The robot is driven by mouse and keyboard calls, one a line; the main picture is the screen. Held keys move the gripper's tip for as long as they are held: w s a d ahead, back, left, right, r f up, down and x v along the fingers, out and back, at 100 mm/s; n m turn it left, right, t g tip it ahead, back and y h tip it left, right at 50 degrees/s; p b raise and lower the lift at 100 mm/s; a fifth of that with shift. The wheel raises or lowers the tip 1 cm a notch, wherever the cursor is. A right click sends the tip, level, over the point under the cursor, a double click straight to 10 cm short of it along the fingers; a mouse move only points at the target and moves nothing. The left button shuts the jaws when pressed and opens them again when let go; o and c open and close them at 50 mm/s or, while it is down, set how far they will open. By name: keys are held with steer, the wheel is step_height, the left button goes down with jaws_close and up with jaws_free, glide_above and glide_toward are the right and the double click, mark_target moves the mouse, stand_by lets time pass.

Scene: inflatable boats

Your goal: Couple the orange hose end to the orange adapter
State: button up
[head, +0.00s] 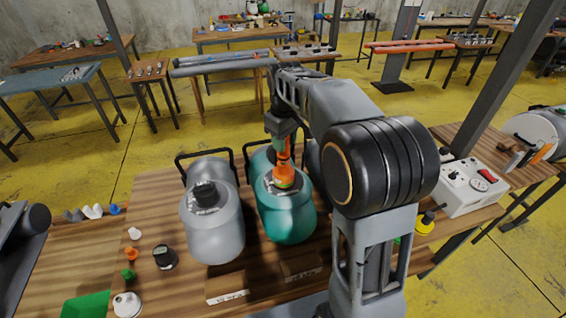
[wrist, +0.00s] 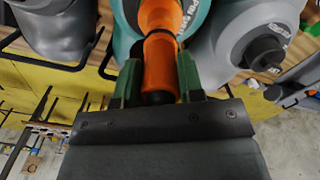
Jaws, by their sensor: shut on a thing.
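My gripper (head: 284,137) points down over the teal tank (head: 290,218) and is shut on an orange piece (head: 283,152), which looks like the hose end. In the wrist view, the green fingers of my gripper (wrist: 160,62) close on both sides of the orange piece (wrist: 160,22), with its wide part away from me. Its lower end meets the top of the teal tank in the head view; I cannot tell whether it touches or is seated. A small orange fitting (head: 131,254) stands on the table at left.
A grey tank (head: 213,228) stands close left of the teal one on the wooden table (head: 165,205). Small coloured fittings and a black cap (head: 164,257) lie at left. A white control box (head: 470,188) is at right. Black frame handles rise behind the tanks.

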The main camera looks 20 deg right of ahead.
steer(key=shift+f+b, duration=0.65)
steer(key=shift+f, duration=0.3)
stand_by(0.4)
steer(key=o, duration=1)
steer(key=shift+r, duration=0.1)
step_height(320, 180, up, 14)
steer(key=shift+f, duration=0.2)
